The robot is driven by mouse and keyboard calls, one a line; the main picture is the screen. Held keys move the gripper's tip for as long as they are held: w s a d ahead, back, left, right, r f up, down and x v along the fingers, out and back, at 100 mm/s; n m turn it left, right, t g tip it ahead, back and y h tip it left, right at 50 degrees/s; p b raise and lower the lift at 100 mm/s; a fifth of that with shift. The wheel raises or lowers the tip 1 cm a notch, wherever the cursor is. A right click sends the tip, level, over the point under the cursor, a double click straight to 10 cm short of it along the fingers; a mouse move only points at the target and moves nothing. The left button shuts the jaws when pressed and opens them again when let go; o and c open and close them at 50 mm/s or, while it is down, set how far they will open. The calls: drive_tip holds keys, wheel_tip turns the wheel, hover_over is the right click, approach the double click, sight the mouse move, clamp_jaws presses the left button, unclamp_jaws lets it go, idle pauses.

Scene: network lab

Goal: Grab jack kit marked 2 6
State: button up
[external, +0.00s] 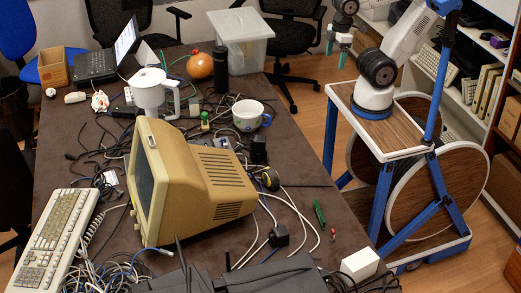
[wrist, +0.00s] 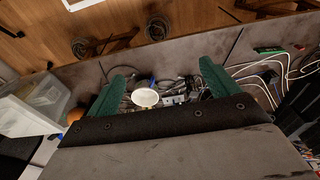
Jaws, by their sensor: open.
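I cannot pick out a jack kit marked 2 6 in either view; no such marking is legible. My gripper (external: 337,48) is at the top right of the external view, raised beside the table and apart from everything on it. Its two green fingers are spread wide with nothing between them in its grasp. In the wrist view my gripper (wrist: 162,78) points across the cluttered table, with a white mug (wrist: 145,97) and small parts showing beyond and between the fingers.
The brown table (external: 95,230) is crowded with cables. A beige monitor (external: 215,175) stands mid-table; the mug (external: 248,116) is behind it. A clear bin (external: 241,42), an orange ball (external: 200,66), a white box (external: 360,264) and a green strip (external: 319,212) are also there.

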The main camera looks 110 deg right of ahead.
drive_tip(key=shift+c, duration=0.9)
drive_tip(key=m+t+h, duration=0.1)
drive_tip(key=t+h, duration=0.2)
drive_tip(key=t, duration=0.6)
hover_over(194, 101)
drive_tip(key=s+a, duration=0.7)
drive_tip(key=s, duration=0.2)
wheel_tip(194, 101, down, 15)
drive_tip(key=w+d+f+t, duration=0.1)
drive_tip(key=d+f, duration=0.1)
drive_tip(key=f, duration=0.1)
drive_tip(key=w+d+f+t+y, duration=0.1)
drive_tip(key=d+f, duration=0.1)
drive_tip(key=f, duration=0.2)
drive_tip(key=w+d+f+t, duration=0.1)
drive_tip(key=d+f, duration=0.1)
drive_tip(key=f, duration=0.2)
drive_tip(key=shift+w+d+f, duration=0.15)
drive_tip(key=shift+w+d, duration=0.15)
drive_tip(key=shift+w, duration=0.1)
drive_tip(key=x, duration=0.7)
drive_tip(key=shift+w+f, duration=0.25)
drive_tip(key=shift+w, duration=0.05)
drive_tip(key=shift+c, duration=0.3)
drive_tip(key=c, duration=1.1)
